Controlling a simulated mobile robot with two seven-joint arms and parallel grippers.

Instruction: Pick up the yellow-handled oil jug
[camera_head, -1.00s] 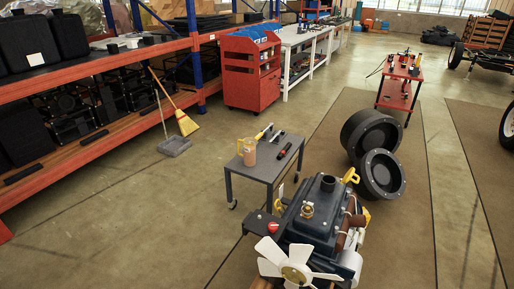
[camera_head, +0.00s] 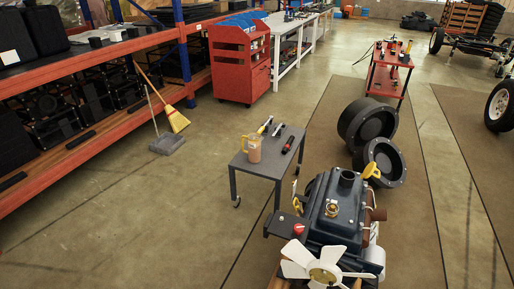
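The yellow-handled oil jug (camera_head: 253,149) stands upright on the near left part of a small dark grey wheeled table (camera_head: 263,166). Its body is tan and its yellow handle points to the left. Several hand tools lie behind and to the right of it on the same table, one with a red and black grip (camera_head: 288,144). Neither of my grippers shows in the head view.
A dark engine (camera_head: 330,215) with a white fan (camera_head: 322,270) stands near, right of the table. Black wheels (camera_head: 381,163) lie behind it. Orange shelving (camera_head: 100,150), a broom (camera_head: 176,119) and dustpan (camera_head: 166,143) are left. The floor left of the table is clear.

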